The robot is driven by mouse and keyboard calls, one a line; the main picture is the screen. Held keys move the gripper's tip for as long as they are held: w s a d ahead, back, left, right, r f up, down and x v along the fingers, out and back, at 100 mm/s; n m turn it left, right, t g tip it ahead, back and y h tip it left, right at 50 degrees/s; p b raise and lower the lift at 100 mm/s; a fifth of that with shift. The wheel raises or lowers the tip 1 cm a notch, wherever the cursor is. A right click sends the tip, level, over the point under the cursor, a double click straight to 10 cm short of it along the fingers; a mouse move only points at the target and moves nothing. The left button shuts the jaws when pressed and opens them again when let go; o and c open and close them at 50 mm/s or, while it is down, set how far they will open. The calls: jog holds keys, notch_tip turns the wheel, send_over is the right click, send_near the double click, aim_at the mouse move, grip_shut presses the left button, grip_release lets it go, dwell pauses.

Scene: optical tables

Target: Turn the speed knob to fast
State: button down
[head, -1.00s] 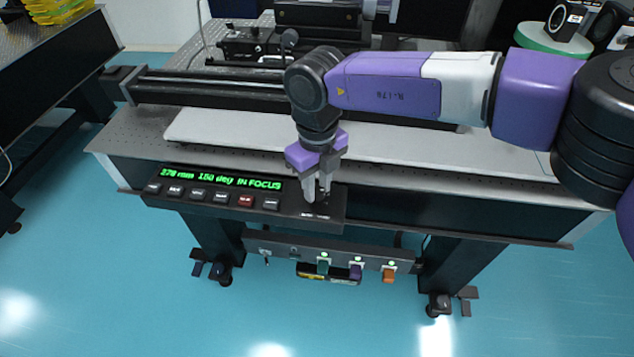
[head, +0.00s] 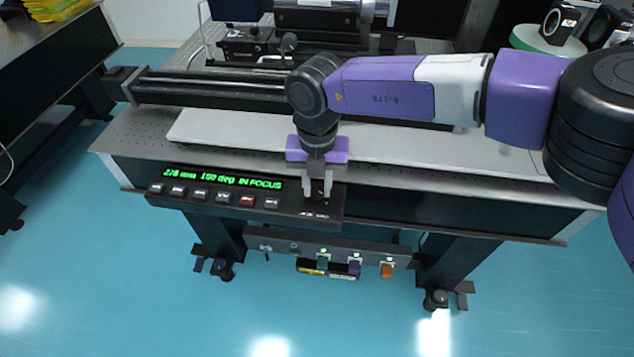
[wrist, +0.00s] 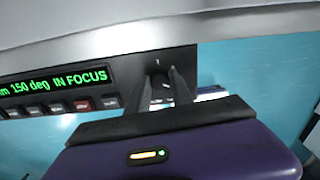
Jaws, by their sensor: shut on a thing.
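The black control panel (head: 290,207) runs along the table's front edge, with a lit green display (head: 222,180) ending in "150 deg IN FOCUS". My gripper (head: 317,195) points down at the panel's right end, its fingers close around a small dark knob (wrist: 159,79). The fingers hide most of the knob, so its pointer is not readable. In the wrist view my gripper (wrist: 159,88) has one finger on each side of the knob. Small white marks show on the panel beside the fingertips, too small to read.
A row of buttons, one red (head: 247,201), lies left of my gripper. Below hangs a strip (head: 290,248) with green, purple and orange parts. A pale board (head: 230,128) and a dark rail (head: 200,90) lie behind. Blue floor is clear in front.

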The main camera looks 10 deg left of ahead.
aim_at(317, 189)
dwell(0.4)
jog(key=c, duration=1.1)
grip_release()
jog(key=shift+r, duration=0.1)
notch_tip(317, 189, up, 8)
jog(key=shift+f+b, duration=0.2)
jog(key=shift+b, duration=0.15)
